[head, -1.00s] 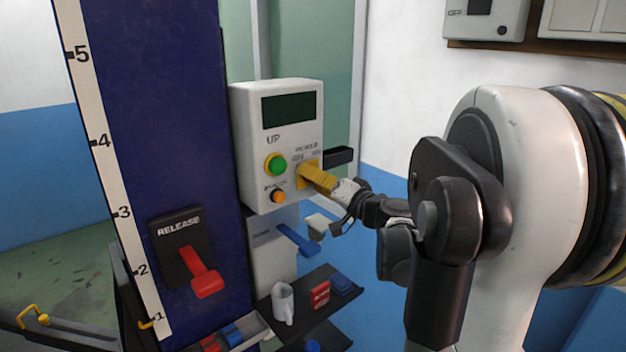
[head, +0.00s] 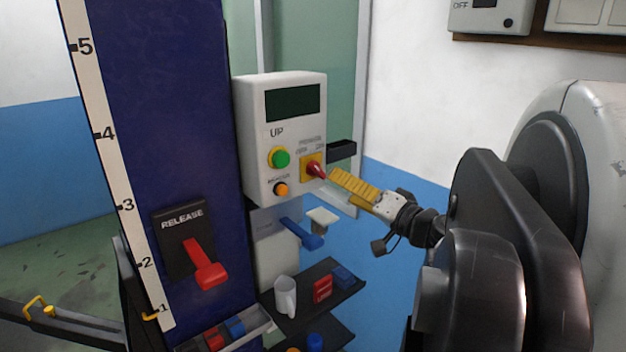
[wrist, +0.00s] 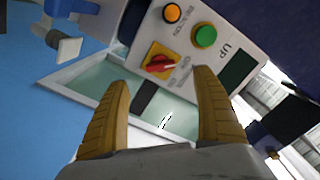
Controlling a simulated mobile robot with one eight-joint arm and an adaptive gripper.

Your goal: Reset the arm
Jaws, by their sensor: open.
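My gripper (head: 350,187) is at the end of my arm, just right of the white control box (head: 254,140). In the wrist view its two yellow ridged fingers (wrist: 163,112) are spread apart with nothing between them. The red power knob (head: 316,170) on its yellow plate is on the box, a little left of the fingertips and apart from them. The knob also shows beyond the fingers in the wrist view (wrist: 161,65). The box has a green button (head: 280,158), an orange button (head: 281,189) and a dark display.
A blue column with a red release lever (head: 205,265) stands left of the box. The space before the blue-white wall is free.

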